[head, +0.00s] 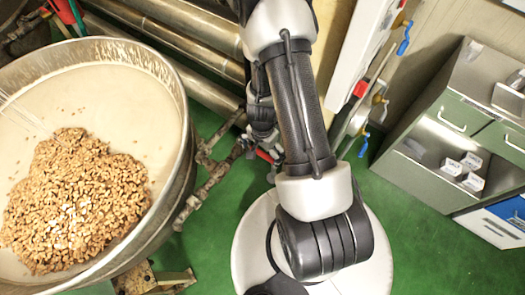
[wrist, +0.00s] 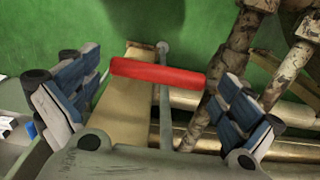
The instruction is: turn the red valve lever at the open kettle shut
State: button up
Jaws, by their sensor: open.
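The open kettle (head: 168,105) stands at the left in the head view, holding a heap of nuts. The red valve lever (wrist: 157,72) lies across the middle of the wrist view, its red grip on a grey stem (wrist: 165,112). A small red part of it shows below my gripper in the head view (head: 265,156). My gripper (wrist: 160,82) is open, with one blue-grey finger at each side of the red grip. I see no clear contact; depth between fingers and grip is hard to judge. My arm and gripper hide much of the valve in the head view.
Rusty pipework (head: 212,180) runs between kettle and valve; worn pipes (wrist: 238,45) stand close to the right finger. Large metal pipes (head: 160,35) cross behind. Blue and red small valves (head: 404,40) line the wall panel. A cabinet (head: 440,125) stands right. Green floor is clear at lower right.

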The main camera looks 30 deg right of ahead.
jog(key=shift+r, duration=0.1)
jog(key=shift+w+r, duration=0.1)
jog(key=shift+r, duration=0.4)
notch_tip(320, 180, up, 11)
dwell(0.3)
jog(key=shift+f, duration=0.1)
notch_tip(320, 180, up, 7)
jog(key=n+t, duration=0.1)
jog(key=n, duration=0.1)
send_over(262, 154)
jog(key=w+a, duration=0.1)
jog(key=a, duration=0.1)
jog(key=s+a+r+n+t, duration=0.15)
jog(key=a+r+n, duration=0.3)
jog(key=r, duration=0.55)
jog(key=s+a+r+n+t, duration=0.2)
jog(key=s+a+r+n, duration=0.2)
jog(key=s+r+n, duration=0.3)
jog(key=s+r, duration=0.3)
jog(key=r, duration=0.1)
jog(key=shift+a+n, duration=0.15)
jog(key=shift+n, duration=0.2)
